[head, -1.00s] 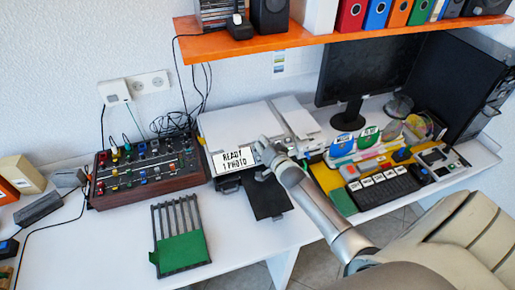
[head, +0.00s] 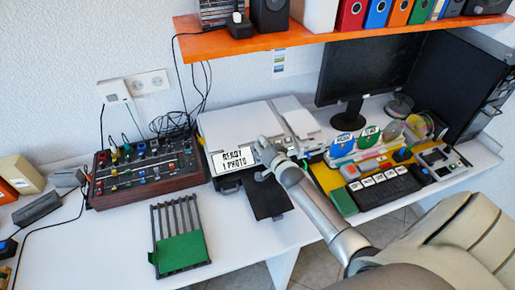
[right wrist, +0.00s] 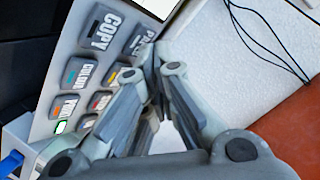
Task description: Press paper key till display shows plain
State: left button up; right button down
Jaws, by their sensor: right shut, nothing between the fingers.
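The white printer (head: 235,122) stands on the desk in the head view. Its white display (head: 234,159) reads "READY 1 PHOTO". My right gripper (head: 268,152) is shut and empty, just right of the display over the printer's front. In the right wrist view, the shut fingertips (right wrist: 155,62) are beside a dark grey key (right wrist: 138,40) whose partly hidden label looks like PAPER. Contact with it cannot be told. A COPY key (right wrist: 103,27) and a COLOUR key (right wrist: 82,73) are to its left. My left gripper is not in view.
A dark tray (head: 266,198) juts from the printer's front. A knobbed mixer (head: 146,170) is left of the printer, and a green-and-grey rack (head: 181,252) lies in front. An orange shelf (head: 330,32) hangs above. A keyboard (head: 385,190) is at right.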

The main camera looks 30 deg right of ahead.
jog(key=shift+w+f, duration=0.15)
jog(key=shift+f, duration=0.15)
jog(key=shift+r, duration=0.1)
dwell(0.5)
jog(key=shift+s+r+p, duration=0.4)
jog(key=shift+r+p, duration=0.25)
jog(key=shift+p, duration=0.1)
jog(key=r+p, duration=0.1)
jog(key=p, duration=0.1)
jog(key=s+r+p, duration=0.1)
jog(key=r, duration=0.1)
jog(key=s+r+p, duration=0.1)
jog(key=p, duration=0.1)
jog(key=shift+s+a+r+p, duration=0.2)
jog(key=shift+a+p, duration=0.1)
jog(key=shift+a, duration=0.05)
dwell(0.5)
